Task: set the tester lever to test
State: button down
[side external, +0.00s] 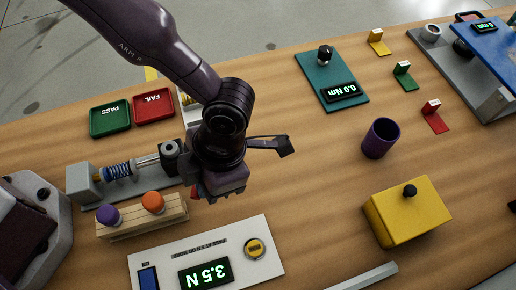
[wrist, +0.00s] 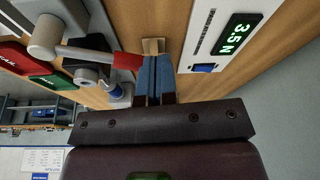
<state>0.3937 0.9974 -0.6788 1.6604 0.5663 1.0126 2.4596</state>
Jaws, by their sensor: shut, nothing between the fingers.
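The tester (side external: 85,185) has a grey base with a spring and rod, at the left in the side view. My gripper (side external: 215,188) is low over its right end and hides part of it. In the wrist view a grey lever arm (wrist: 85,51) runs from a thick grey cylinder to a red tip (wrist: 127,61). A bit of red also shows beside my gripper in the side view (side external: 194,192). My blue-padded fingers (wrist: 157,66) are shut and empty, right beside the red tip. I cannot tell whether they touch it. No lever position labels are readable.
A wooden rack (side external: 140,222) with purple and orange knobs stands close in front of the tester. A white panel (side external: 150,258) reads 3.5 N. The green PASS tray (side external: 110,128) and red FAIL tray (side external: 154,116) lie behind.

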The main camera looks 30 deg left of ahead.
jog(key=w+d+r, duration=0.2)
jog(key=d+r, duration=0.4)
jog(key=r, duration=0.4)
jog(key=shift+w+d+r, duration=0.15)
jog(key=shift+d+r, duration=0.05)
dwell(0.4)
